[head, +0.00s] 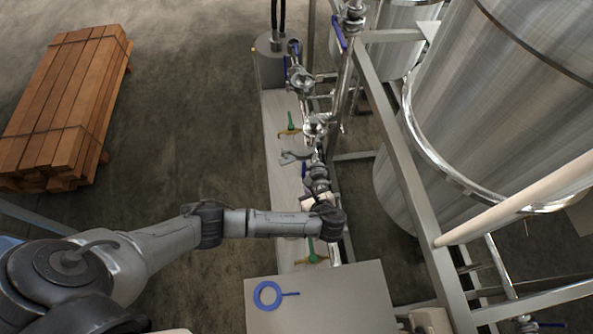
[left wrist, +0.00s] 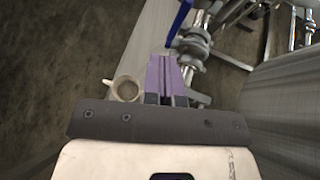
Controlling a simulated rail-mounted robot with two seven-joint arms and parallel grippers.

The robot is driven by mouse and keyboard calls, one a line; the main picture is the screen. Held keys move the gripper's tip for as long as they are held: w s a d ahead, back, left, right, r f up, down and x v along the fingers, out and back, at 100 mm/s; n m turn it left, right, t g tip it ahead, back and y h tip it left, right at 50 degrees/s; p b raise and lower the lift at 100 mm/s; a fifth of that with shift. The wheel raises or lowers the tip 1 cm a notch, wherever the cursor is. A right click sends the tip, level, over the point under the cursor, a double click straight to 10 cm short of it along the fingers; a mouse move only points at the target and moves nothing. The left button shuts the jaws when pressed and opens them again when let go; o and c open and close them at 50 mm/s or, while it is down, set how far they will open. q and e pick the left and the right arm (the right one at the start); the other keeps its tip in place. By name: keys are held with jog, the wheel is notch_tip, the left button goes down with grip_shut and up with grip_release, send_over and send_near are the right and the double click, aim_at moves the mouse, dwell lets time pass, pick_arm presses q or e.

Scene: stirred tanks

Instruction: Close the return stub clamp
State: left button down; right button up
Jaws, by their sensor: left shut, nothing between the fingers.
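My left gripper (head: 304,168) reaches the pipework in the middle of the head view. Its purple fingers also show in the left wrist view (left wrist: 165,62); they are shut together with nothing between them. A grey metal clamp (head: 293,156) sticks out to the left of the pipe, just beyond the fingertips in the head view. In the left wrist view a round, open-ended metal piece (left wrist: 126,89) lies just left of the fingers. I cannot tell whether it is part of the clamp or the stub. The gripper body hides what is below it. My right gripper is not in view.
Green-handled valves (head: 291,124) and a blue handle (head: 338,31) are on the pipework. Large steel tanks (head: 500,110) and a frame stand at the right. A blue ring tool (head: 268,295) lies on a grey panel (head: 350,300). Stacked timber (head: 65,100) is at the left.

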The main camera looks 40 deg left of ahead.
aim_at(302, 153)
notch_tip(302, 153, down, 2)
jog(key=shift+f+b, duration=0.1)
jog(key=shift+b, duration=0.95)
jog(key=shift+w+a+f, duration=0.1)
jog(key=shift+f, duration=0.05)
pick_arm(q)
jog(key=r+x, duration=0.1)
jog(key=x, duration=1.2)
jog(key=shift+w+a+r, duration=0.3)
jog(key=shift+w+a, duration=0.05)
jog(key=shift+a, duration=0.2)
